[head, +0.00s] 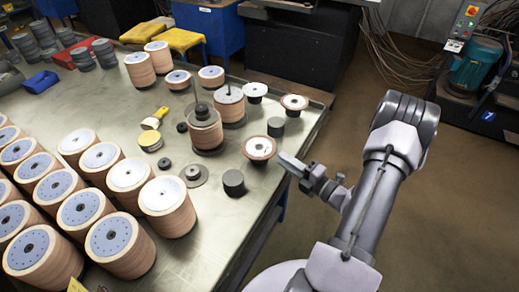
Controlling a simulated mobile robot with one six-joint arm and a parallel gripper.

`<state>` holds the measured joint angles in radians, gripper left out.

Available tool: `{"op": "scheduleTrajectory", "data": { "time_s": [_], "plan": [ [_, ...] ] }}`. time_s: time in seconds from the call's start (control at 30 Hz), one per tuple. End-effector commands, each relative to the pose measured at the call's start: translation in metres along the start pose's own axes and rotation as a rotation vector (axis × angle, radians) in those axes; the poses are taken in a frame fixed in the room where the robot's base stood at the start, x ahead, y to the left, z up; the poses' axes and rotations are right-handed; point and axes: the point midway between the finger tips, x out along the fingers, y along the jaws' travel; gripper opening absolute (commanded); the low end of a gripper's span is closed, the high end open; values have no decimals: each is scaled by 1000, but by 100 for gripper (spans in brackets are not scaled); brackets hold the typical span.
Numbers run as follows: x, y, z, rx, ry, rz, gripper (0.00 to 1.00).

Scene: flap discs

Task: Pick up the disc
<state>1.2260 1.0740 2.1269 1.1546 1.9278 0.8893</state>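A single disc (259,147) with a reddish-brown rim and pale centre lies near the right edge of the table, on a dark support. A similar disc (294,102) sits farther back on another dark stand. Which one the task means cannot be told. My gripper (284,158) reaches in from the right, just right of the nearer disc and at about its height. Its finger end points at that disc's rim. The fingers overlap in this view, so their opening and any contact with the rim cannot be made out.
Stacks of discs (111,238) fill the left of the metal table (225,215). A dark cylinder (233,182) stands in front of the nearer disc, and another (276,126) behind it. Spindle stacks (204,128) stand to the left.

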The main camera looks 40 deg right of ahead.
Motion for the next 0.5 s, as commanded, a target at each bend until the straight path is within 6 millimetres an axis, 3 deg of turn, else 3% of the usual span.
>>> {"op": "scheduleTrajectory", "data": {
  "time_s": [0.2,0.47,0.5],
  "plan": [
    [44,-2,-1,-4,5,0,16],
    [52,0,-1,-1,1,0,16],
    [52,0,0,-1,1,0,12]
  ]
}}
